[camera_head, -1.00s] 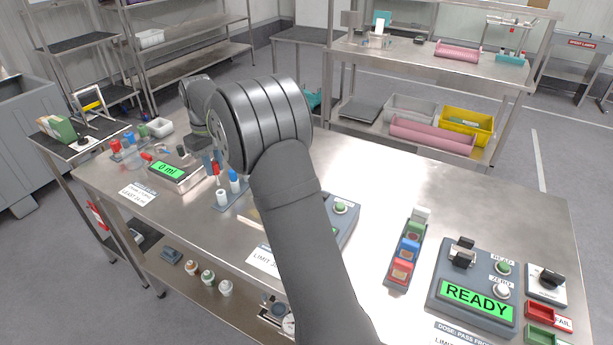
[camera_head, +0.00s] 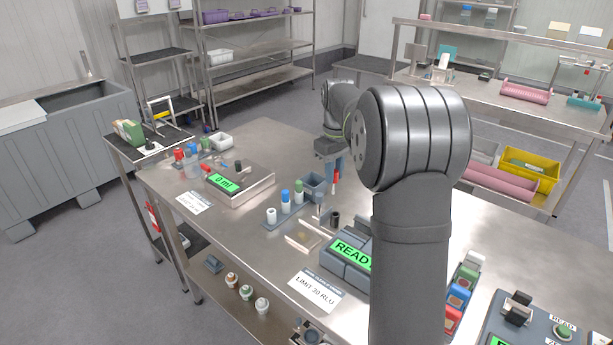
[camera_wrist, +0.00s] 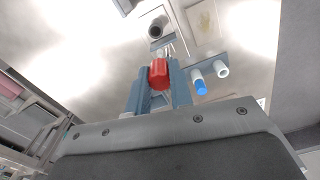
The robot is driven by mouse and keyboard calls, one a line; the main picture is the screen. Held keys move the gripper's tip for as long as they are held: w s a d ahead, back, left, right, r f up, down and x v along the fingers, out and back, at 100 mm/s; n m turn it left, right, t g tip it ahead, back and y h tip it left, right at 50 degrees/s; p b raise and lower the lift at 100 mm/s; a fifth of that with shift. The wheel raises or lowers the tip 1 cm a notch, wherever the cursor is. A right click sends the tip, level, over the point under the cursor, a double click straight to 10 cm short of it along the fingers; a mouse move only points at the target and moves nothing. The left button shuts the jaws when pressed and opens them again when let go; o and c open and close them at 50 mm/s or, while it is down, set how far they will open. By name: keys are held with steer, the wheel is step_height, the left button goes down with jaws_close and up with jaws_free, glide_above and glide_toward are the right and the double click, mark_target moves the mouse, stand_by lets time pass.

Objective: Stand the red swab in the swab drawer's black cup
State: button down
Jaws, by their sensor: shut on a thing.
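The red swab (camera_head: 337,177) is between the blue-grey fingers of my gripper (camera_head: 333,166), above the bench. In the wrist view its red cap (camera_wrist: 159,73) shows between the fingertips (camera_wrist: 158,82), with a pale shaft beyond it. The black cup (camera_head: 335,218) stands upright below the swab, beside the READY instrument. In the wrist view the cup's round dark mouth (camera_wrist: 156,30) lies just beyond the swab, apart from it. A flat tray with a beige pad (camera_head: 303,238) lies beside the cup. I cannot tell where the drawer's edges are.
A rack (camera_head: 272,225) holds white, blue and green capped swabs left of the cup. The READY instrument (camera_head: 345,258) is in front right, partly hidden by my arm. The 0 ml scale (camera_head: 238,185) is at left.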

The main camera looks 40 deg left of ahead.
steer(key=shift+w+d, duration=0.2)
steer(key=shift+d, duration=0.25)
steer(key=shift+f, duration=2.8)
steer(key=shift+f, duration=0.3)
steer(key=shift+f, duration=2.5)
steer(key=c, duration=1.2)
jaws_free()
step_height(320, 180, up, 18)
steer(key=f, duration=0.1)
glide_above(338, 171)
steer(key=shift+d+r, duration=0.1)
steer(key=shift+r, duration=0.15)
